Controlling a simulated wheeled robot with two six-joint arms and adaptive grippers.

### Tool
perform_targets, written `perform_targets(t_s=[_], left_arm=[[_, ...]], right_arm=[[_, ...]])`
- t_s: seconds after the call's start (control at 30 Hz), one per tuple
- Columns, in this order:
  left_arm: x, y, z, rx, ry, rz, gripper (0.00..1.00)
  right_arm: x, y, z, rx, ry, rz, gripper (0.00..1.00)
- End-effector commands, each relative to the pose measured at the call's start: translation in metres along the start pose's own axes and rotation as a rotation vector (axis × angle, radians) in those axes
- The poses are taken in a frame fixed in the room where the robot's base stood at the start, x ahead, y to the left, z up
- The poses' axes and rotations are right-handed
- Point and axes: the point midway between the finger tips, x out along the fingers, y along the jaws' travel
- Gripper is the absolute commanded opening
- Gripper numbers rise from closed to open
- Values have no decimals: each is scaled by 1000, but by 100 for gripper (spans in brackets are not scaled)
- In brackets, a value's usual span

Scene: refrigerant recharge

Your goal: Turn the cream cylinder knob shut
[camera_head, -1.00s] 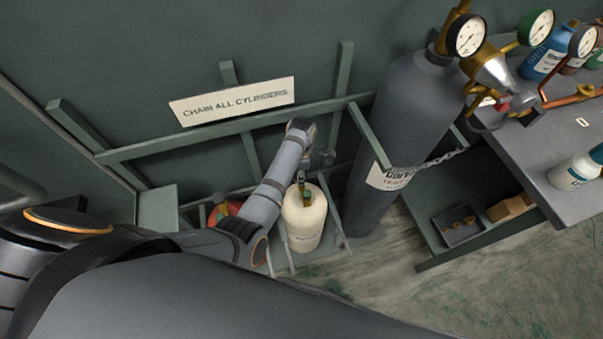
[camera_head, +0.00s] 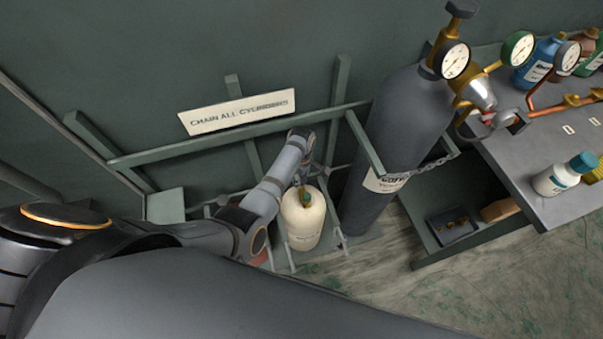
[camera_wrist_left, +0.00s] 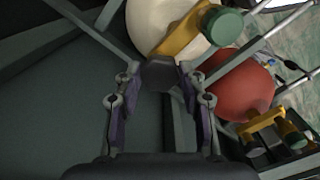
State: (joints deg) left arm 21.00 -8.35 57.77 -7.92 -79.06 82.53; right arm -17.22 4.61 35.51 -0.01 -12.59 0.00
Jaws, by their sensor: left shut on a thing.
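The cream cylinder (camera_head: 303,228) stands upright in the low rack in the head view. Its brass valve (camera_wrist_left: 182,34) with a green cap (camera_wrist_left: 224,26) shows in the left wrist view, beside the cylinder's cream shoulder (camera_wrist_left: 150,18). A dark knob (camera_wrist_left: 162,74) sits at the end of the valve, between my left fingertips. My left gripper (camera_wrist_left: 158,82) is shut on this knob. In the head view my left gripper (camera_head: 302,180) is at the cylinder's top, partly hidden by my own arm. My right gripper is not in view.
A red cylinder (camera_wrist_left: 238,85) stands close beside the cream one. A tall grey chained cylinder (camera_head: 402,125) with gauges stands to the right. The rack's rail (camera_head: 235,133) runs behind my left arm. A workbench (camera_head: 520,165) with bottles is at the right.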

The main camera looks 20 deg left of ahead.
Motion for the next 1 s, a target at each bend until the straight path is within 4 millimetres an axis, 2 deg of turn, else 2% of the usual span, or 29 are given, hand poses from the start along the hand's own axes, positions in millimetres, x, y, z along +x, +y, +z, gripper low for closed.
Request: perform_targets(t_s=[0.03, 0.3, 1.0], left_arm=[[-4, -1, 0, 42, -1, -3, 9], [-3, -2, 0, 298, -1, -2, 9], [-1, -4, -2, 962, 0, -2, 9]], right_arm=[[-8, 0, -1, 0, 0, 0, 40], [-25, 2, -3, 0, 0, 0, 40], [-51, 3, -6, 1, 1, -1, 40]])
